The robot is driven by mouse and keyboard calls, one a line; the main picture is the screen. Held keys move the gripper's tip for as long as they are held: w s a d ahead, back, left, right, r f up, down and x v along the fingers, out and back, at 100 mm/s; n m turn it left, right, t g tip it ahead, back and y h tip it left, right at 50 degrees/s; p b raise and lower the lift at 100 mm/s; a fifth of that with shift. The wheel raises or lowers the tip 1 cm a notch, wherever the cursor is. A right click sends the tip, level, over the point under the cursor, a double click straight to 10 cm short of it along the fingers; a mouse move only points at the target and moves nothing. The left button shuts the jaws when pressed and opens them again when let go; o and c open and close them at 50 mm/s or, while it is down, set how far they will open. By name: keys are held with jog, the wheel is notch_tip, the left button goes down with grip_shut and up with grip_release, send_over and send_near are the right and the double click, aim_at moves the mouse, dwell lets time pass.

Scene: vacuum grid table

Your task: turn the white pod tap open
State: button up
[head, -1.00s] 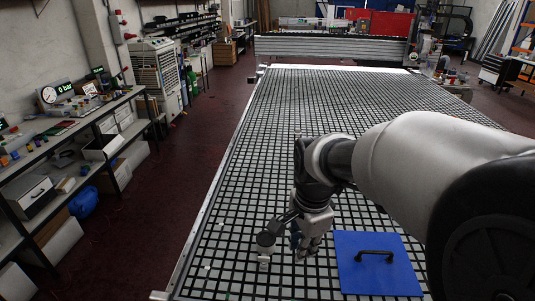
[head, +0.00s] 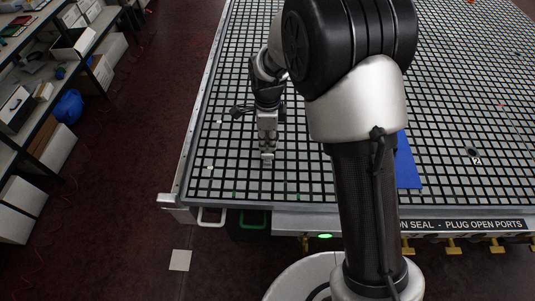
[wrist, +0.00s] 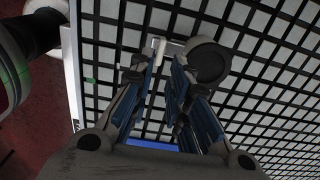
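My gripper (head: 267,150) points down over the near left part of the grid table. In the wrist view my gripper (wrist: 164,65) has its two blue-padded fingers apart, with an empty gap between them. A small white upright piece (wrist: 160,47), possibly the white pod tap, shows just beyond the fingertips. A dark round disc (wrist: 207,62) lies beside it to the right. I cannot tell whether the fingers touch the white piece. In the head view the tap is too small to tell from the fingertips.
The black-and-white grid table (head: 330,20) has a raised metal edge. A blue plate (head: 408,165) is partly hidden behind my arm. White (head: 211,224) and green (head: 255,228) frames and yellow handles (head: 453,248) sit below the front edge. Shelves (head: 30,130) stand at left.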

aim_at(268, 157)
notch_tip(268, 157, down, 7)
jog(key=shift+f+b, duration=0.2)
jog(key=shift+b, duration=0.6)
jog(key=shift+c, duration=0.3)
grip_shut()
